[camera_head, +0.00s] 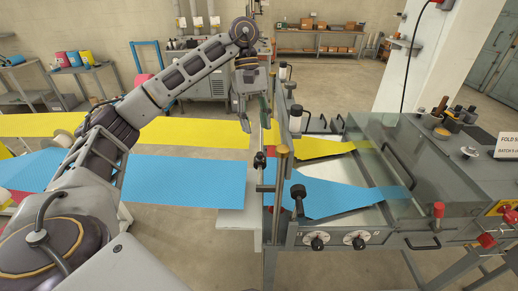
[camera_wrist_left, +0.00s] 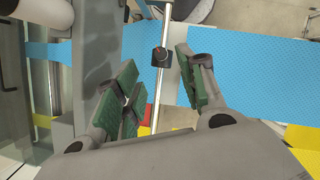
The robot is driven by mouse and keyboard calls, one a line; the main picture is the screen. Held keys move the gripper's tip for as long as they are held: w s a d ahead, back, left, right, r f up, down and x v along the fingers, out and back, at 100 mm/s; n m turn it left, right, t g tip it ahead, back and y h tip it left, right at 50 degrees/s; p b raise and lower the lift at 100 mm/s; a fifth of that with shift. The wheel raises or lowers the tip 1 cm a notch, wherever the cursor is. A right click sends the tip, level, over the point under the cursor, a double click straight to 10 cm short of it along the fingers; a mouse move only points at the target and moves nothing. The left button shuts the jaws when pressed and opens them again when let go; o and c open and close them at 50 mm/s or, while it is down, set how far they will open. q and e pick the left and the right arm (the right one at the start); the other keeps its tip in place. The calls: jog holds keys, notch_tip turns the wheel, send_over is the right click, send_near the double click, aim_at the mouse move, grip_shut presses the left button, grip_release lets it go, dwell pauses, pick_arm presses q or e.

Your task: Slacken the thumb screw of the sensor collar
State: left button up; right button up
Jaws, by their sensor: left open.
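In the head view the dark collar (camera_head: 260,159) sits at the near side of the machine's entry, beside the blue web. I cannot tell its thumb screw apart from its body. My left gripper (camera_head: 255,121) is open and empty above the entry. In the wrist view its green-padded fingers (camera_wrist_left: 157,85) stand apart on either side of the rod, with the collar showing between them beyond. My right gripper is not in view.
A blue web (camera_head: 170,182) and a yellow web (camera_head: 200,127) run into the grey folding machine (camera_head: 380,238). Posts and a black knob (camera_head: 298,191) stand close right of the collar. A bench with boxes (camera_head: 320,40) is at the back.

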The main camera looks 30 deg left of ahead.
aim_at(260, 153)
pick_arm(q)
jog(key=shift+b+x, duration=0.6)
jog(key=shift+x, duration=3.25)
jog(key=shift+a, duration=0.1)
jog(key=shift+c, duration=0.2)
grip_shut()
